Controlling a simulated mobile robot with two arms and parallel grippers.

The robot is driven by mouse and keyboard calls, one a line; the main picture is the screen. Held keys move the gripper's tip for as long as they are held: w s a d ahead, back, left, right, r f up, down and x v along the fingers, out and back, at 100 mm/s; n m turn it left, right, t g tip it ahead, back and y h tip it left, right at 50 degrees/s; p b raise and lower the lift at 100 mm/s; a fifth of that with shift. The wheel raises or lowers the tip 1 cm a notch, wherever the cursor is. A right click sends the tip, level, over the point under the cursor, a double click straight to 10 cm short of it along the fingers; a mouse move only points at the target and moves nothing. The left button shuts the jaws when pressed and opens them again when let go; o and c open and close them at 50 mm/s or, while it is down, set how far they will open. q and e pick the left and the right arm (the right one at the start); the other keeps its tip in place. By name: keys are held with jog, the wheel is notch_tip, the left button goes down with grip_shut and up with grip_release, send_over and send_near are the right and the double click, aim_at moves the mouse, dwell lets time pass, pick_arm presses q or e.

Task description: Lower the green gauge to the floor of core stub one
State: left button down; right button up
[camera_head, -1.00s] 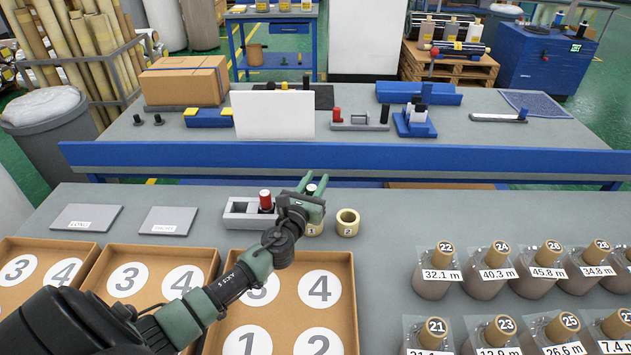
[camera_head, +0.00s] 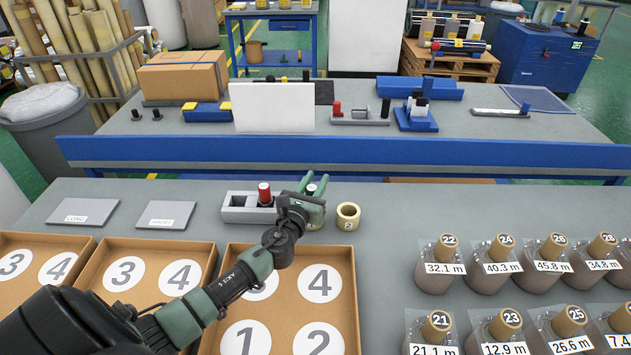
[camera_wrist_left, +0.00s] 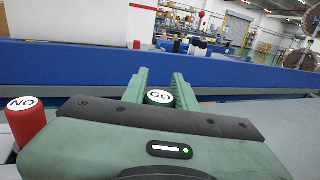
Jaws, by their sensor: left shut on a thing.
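The green gauge, its white top marked GO (camera_wrist_left: 159,96), stands upright between the fingers of my left gripper (camera_wrist_left: 160,85), which is shut on it. In the head view my left gripper (camera_head: 315,184) is over core stub one (camera_head: 314,223), a short cream ring mostly hidden behind it. The gauge's white top (camera_head: 311,189) shows between the fingers. Its lower end is hidden, so I cannot tell how deep it is in the stub. My right gripper is not in view.
Core stub two (camera_head: 348,216) stands just right of the gripper. A grey holder (camera_head: 236,208) with the red NO gauge (camera_head: 264,194) stands to the left. Numbered trays (camera_head: 346,262) lie in front. Several labelled rolls (camera_head: 433,276) stand at the right.

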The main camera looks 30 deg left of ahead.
pick_arm(q)
jog(key=shift+f+b, duration=1.15)
jog(key=shift+f, duration=0.15)
jog(key=c, duration=1)
grip_release()
jog(key=shift+r, duration=0.1)
jog(key=v, duration=0.8)
jog(key=shift+w, duration=0.1)
